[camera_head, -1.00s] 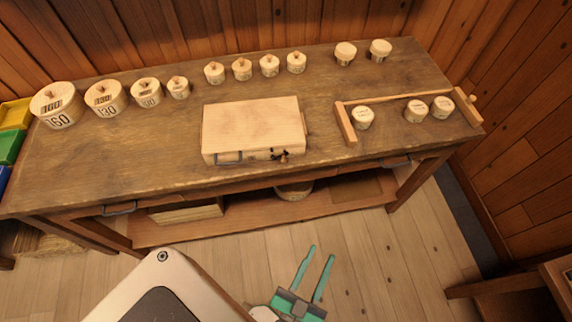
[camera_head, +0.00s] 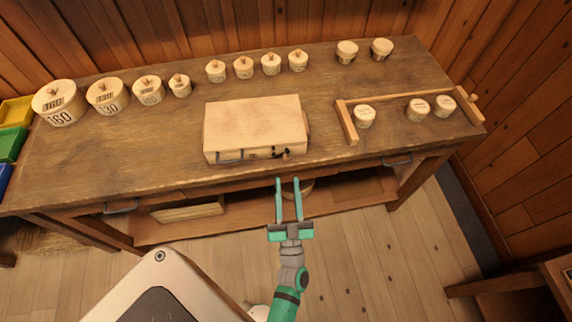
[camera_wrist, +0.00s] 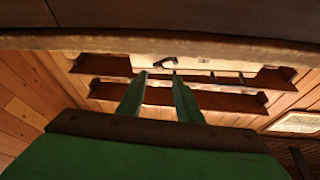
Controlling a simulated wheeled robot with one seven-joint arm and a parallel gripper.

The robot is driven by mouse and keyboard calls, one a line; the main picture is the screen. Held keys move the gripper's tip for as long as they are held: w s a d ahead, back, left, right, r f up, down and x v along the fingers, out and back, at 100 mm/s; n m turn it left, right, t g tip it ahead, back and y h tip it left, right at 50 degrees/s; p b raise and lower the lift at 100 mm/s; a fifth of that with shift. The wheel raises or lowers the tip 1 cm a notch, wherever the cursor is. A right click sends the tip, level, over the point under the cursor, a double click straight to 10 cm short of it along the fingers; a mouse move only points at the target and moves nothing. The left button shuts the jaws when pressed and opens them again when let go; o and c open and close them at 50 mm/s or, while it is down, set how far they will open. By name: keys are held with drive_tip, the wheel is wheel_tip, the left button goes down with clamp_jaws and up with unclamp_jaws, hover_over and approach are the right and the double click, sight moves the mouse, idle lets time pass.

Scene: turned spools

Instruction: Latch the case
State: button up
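The wooden case (camera_head: 255,126) lies with its lid down near the front edge of the workbench in the head view. Its front face has a grey handle (camera_head: 230,156) at left and a small dark latch (camera_head: 281,153) at right. I cannot tell the latch's exact position. My gripper (camera_head: 288,182) is in front of the bench edge, below the latch in the picture, with its two teal fingers apart and nothing between them. The fingers also show in the wrist view (camera_wrist: 160,82), apart and empty. They do not touch the case.
The workbench (camera_head: 170,135) holds lidded round boxes (camera_head: 106,96) at left and back. A wooden rack (camera_head: 349,122) with several small spools stands at right. A drawer handle (camera_head: 120,207) juts from the bench front. The floor before the bench is clear.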

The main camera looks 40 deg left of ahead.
sight(286, 166)
drive_tip(key=x, duration=0.6)
drive_tip(key=shift+w+a+r, duration=0.15)
drive_tip(key=shift+w+a, duration=0.05)
drive_tip(key=shift+w, duration=0.05)
drive_tip(key=shift+c, duration=0.6)
clamp_jaws()
